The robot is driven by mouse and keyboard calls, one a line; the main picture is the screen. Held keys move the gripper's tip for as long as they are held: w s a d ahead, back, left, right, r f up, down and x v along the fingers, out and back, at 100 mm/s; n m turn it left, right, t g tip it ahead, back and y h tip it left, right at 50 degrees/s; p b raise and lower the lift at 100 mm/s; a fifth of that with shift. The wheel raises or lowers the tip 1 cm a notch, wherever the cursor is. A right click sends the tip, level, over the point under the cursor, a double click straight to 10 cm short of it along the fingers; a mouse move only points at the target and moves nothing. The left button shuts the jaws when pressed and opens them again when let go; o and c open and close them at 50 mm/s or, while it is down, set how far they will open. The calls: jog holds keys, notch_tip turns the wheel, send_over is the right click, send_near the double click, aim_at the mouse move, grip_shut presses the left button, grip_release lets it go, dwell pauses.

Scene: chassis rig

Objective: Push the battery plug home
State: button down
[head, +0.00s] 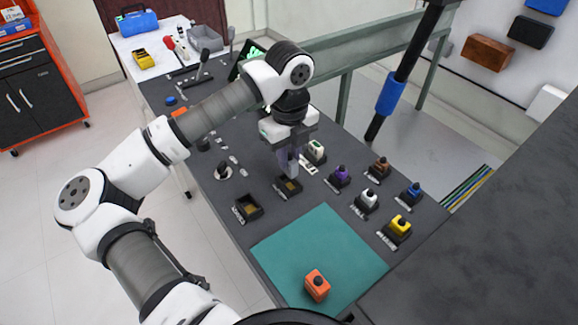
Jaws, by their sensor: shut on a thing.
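My gripper (289,166) points down over the middle of the dark bench. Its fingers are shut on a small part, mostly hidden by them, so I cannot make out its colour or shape. The fingertips are right at a dark open-topped socket box (289,187) with a tan inside. I cannot tell whether the held part touches the socket or sits in it. A similar empty-looking socket box (248,207) is to the left and nearer. The labels are too small to read, so I cannot tell which part is the battery plug.
An orange one (317,284) is on the teal mat (320,245), otherwise clear. A knob (223,171) stands left.

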aim_at(289, 171)
jog(key=shift+f+p, duration=0.35)
jog(key=shift+f, duration=2.25)
jog(key=shift+f, duration=0.2)
jog(key=c, duration=1.3)
grip_release()
jog(key=shift+r, duration=0.1)
notch_tip(289, 171, up, 12)
jog(key=shift+r+b, duration=0.15)
jog(key=shift+b, duration=0.75)
